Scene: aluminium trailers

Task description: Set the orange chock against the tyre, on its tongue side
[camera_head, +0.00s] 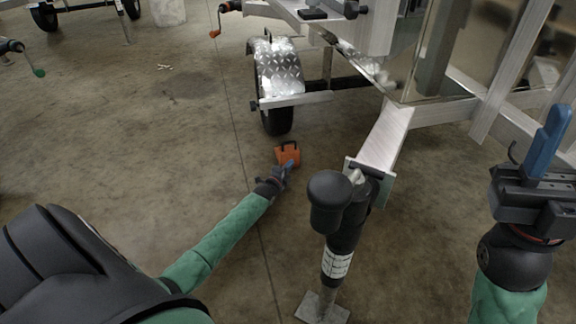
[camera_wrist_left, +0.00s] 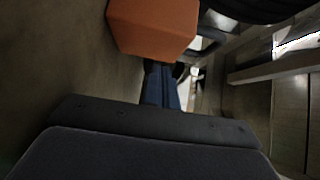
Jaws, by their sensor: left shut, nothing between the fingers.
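The orange chock (camera_head: 288,156), with a black handle on top, sits on the floor just in front of the tyre (camera_head: 278,121), on the near side. A small gap seems to show between them in the head view; I cannot tell if they touch lower down. My left gripper (camera_head: 285,168) is shut and empty, right at the chock's near side. In the left wrist view its blue fingers (camera_wrist_left: 162,86) are together, with the chock (camera_wrist_left: 152,30) just beyond them. My right gripper (camera_head: 545,145) is raised at the right, away from the chock; its finger gap is not clear.
A trailer with a silver tread-plate mudguard (camera_head: 279,68) stands over the tyre. Its tongue (camera_head: 385,140) reaches toward me, with a black jockey stand (camera_head: 342,225) on a foot plate. Another trailer's wheel (camera_head: 45,17) is at the far left. The floor left of the chock is clear.

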